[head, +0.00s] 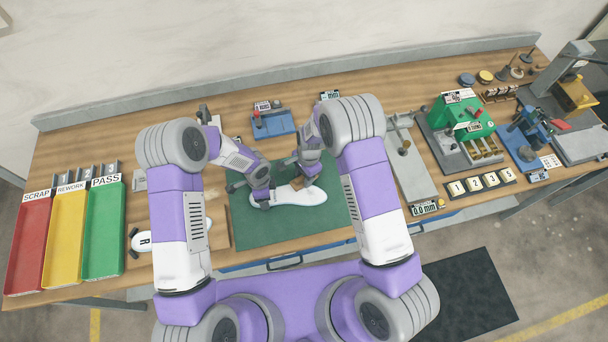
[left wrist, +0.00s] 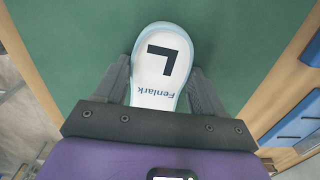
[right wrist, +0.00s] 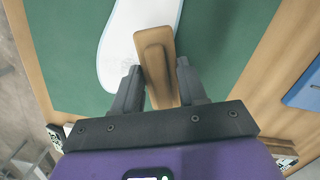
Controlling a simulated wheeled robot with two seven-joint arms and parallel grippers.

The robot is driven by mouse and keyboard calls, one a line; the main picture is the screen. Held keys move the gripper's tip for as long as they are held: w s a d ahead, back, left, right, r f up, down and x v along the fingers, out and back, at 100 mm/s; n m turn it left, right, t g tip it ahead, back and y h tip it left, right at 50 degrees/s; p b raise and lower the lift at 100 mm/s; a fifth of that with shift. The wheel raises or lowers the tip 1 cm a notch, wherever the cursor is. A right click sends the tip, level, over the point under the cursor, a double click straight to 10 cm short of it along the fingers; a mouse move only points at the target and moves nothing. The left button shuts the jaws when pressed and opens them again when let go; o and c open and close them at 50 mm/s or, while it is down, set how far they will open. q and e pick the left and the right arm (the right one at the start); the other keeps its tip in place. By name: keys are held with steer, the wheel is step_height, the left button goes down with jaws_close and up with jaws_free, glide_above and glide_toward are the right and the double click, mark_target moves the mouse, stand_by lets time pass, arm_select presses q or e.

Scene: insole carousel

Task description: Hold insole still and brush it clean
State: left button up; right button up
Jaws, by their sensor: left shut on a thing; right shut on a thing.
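A white insole (head: 300,196) with a pale blue edge lies on the green mat (head: 338,222). In the left wrist view the insole (left wrist: 158,85) shows a black L and the word Fenlark. My left gripper (head: 263,200) is shut on the insole's left end, one finger on each side (left wrist: 160,85). My right gripper (head: 300,178) is shut on a brown wooden brush (right wrist: 156,60). In the right wrist view the brush lies over the insole (right wrist: 125,30); its bristles are hidden, so I cannot tell whether they touch.
Red (head: 28,245), yellow (head: 64,240) and green (head: 104,232) trays stand at the left. Another insole marked R (head: 146,241) lies left of the mat, partly behind my left arm. A blue fixture (head: 273,121) stands behind the mat, and a green press (head: 462,120) to the right.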

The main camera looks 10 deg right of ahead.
steer(key=shift+f, duration=0.45)
steer(key=shift+s+d+r, duration=0.1)
steer(key=shift+s+d, duration=0.2)
steer(key=shift+s, duration=0.3)
steer(key=shift+s+d+r, duration=0.1)
steer(key=shift+s+d, duration=0.2)
steer(key=shift+s, duration=0.25)
steer(key=shift+s+d+f, duration=0.1)
steer(key=shift+s+d, duration=0.2)
steer(key=shift+s, duration=0.35)
steer(key=shift+s+d+f, duration=0.1)
steer(key=shift+s+d, duration=0.2)
steer(key=shift+s, duration=0.3)
